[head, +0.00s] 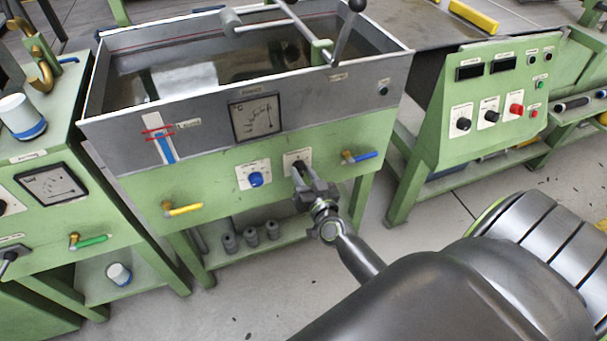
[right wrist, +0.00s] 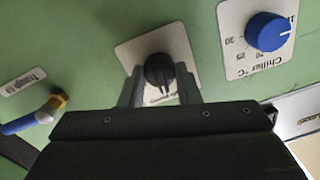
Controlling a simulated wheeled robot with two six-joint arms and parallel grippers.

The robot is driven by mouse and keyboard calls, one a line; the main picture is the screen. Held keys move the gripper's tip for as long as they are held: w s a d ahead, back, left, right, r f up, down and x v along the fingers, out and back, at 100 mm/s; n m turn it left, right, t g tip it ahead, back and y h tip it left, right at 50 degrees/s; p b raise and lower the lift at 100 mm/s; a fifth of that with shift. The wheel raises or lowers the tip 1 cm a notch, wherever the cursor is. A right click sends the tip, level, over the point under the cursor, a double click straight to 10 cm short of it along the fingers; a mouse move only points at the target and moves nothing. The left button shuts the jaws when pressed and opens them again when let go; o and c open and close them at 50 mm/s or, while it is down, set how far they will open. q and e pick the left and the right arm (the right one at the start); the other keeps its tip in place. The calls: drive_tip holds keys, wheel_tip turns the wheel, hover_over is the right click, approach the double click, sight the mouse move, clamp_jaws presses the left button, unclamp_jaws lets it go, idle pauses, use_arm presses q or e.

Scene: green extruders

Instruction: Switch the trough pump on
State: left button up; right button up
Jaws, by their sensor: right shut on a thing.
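The green trough stand (head: 215,170) carries a grey trough (head: 205,125) of liquid. On its front, a black rotary knob (right wrist: 160,72) sits on a white plate whose lettering is partly covered and too blurred to read. My right gripper (head: 303,178) is at this plate. In the right wrist view, its two fingers (right wrist: 160,88) stand on either side of the knob, shut on it. In the head view the gripper hides most of the knob. I cannot tell the knob's setting. My left gripper is out of view.
A blue chiller knob (head: 256,179) is beside the black one. A blue-handled valve (head: 360,156) and a yellow-handled valve (head: 183,209) stick out from the front. A control panel (head: 490,95) stands at the right, and a gauge cabinet (head: 50,187) at the left.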

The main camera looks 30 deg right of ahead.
drive_tip(key=m, duration=0.6)
drive_tip(key=shift+f+b, duration=0.1)
drive_tip(key=shift+b, duration=0.25)
drive_tip(key=m, duration=0.3)
drive_tip(key=shift+m, duration=1)
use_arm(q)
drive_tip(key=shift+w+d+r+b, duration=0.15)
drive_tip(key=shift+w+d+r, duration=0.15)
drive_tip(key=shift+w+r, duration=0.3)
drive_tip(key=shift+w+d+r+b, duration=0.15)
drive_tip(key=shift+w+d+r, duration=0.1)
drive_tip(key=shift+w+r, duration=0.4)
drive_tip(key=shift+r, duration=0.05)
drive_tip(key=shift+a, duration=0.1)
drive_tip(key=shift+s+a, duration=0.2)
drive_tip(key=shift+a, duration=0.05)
use_arm(e)
drive_tip(key=o, duration=1)
drive_tip(key=shift+t, duration=0.3)
drive_tip(key=shift+c, duration=0.2)
drive_tip(key=shift+s, duration=0.1)
